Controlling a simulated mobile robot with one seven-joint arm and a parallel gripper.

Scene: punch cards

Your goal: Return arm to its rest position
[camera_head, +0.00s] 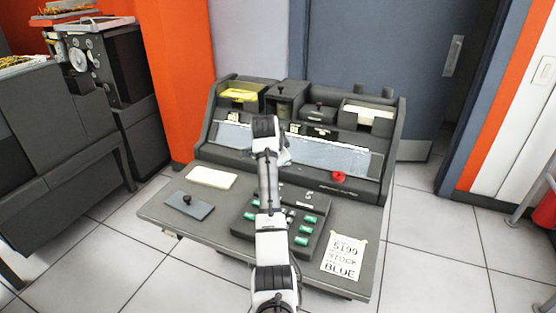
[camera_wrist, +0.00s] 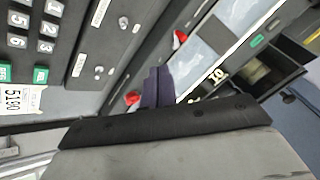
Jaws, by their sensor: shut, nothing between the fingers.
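My arm reaches forward over the desk of a dark grey punch-card machine (camera_head: 165,215) in the head view. My wrist is up near the machine's sloped panel, and my gripper is mostly hidden behind it there. In the wrist view my gripper (camera_wrist: 157,86) shows its dark fingers together, with nothing between them. It points at the machine's panel area. A keypad with green keys (camera_head: 304,240) lies under my forearm and is partly covered by it. The keypad also shows at the left of the wrist view (camera_wrist: 18,42).
A red knob (camera_head: 338,177) sits on the panel's right. Yellow cards (camera_head: 240,95) and cream cards (camera_head: 370,112) are in top bins. A cream card stack (camera_head: 211,177), a grey plate with a knob (camera_head: 187,207) and a printed note (camera_head: 343,258) lie on the desk.

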